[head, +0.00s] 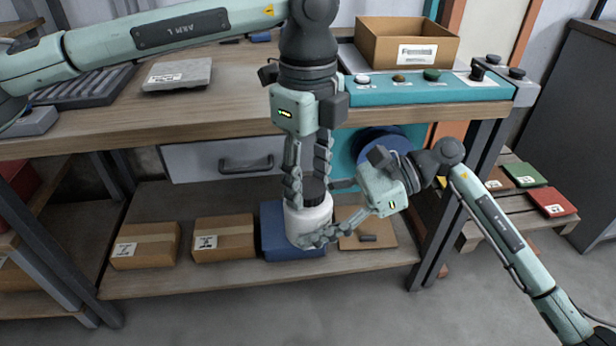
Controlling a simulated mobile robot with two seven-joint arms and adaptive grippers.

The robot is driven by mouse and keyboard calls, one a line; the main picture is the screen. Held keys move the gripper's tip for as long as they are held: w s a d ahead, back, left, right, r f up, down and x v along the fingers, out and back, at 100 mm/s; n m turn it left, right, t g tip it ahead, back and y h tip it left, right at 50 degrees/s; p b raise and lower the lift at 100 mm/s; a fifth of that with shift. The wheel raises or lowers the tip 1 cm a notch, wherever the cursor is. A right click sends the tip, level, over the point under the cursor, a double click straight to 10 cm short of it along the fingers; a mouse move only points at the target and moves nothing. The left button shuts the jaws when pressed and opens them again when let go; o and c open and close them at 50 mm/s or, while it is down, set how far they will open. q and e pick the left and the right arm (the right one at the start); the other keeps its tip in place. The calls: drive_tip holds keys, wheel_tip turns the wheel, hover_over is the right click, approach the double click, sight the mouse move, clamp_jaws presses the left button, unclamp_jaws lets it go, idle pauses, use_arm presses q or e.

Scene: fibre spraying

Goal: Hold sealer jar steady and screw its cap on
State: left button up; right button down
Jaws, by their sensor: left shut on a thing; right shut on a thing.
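The sealer jar (307,222) is a white, rounded jar, held upright in the air in front of the lower shelf. Its black cap (314,191) sits at the jar's top; whether it is fully seated cannot be told. My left gripper (309,188) points straight down from above, its fingers shut on the cap from both sides. My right gripper (325,213) reaches in from the right and is shut around the jar's body, one finger across the lower front. The other right finger is partly hidden behind the jar.
The workbench (225,100) bears an open cardboard box (408,42), a teal button panel (430,90) and a grey slab (178,75). A drawer (225,162) hangs under it. The lower shelf (200,280) holds cardboard boxes (224,238) and a blue bin (280,240) behind the jar.

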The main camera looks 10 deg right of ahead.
use_arm(q)
drive_tip(key=m, duration=0.5)
drive_tip(key=shift+m, duration=0.3)
drive_tip(key=m, duration=0.9)
drive_tip(key=shift+m, duration=0.4)
drive_tip(key=m, duration=0.7)
drive_tip(key=shift+m, duration=0.3)
drive_tip(key=m, duration=1)
drive_tip(key=shift+f, duration=0.1)
drive_tip(key=m, duration=1.1)
drive_tip(key=o, duration=1.3)
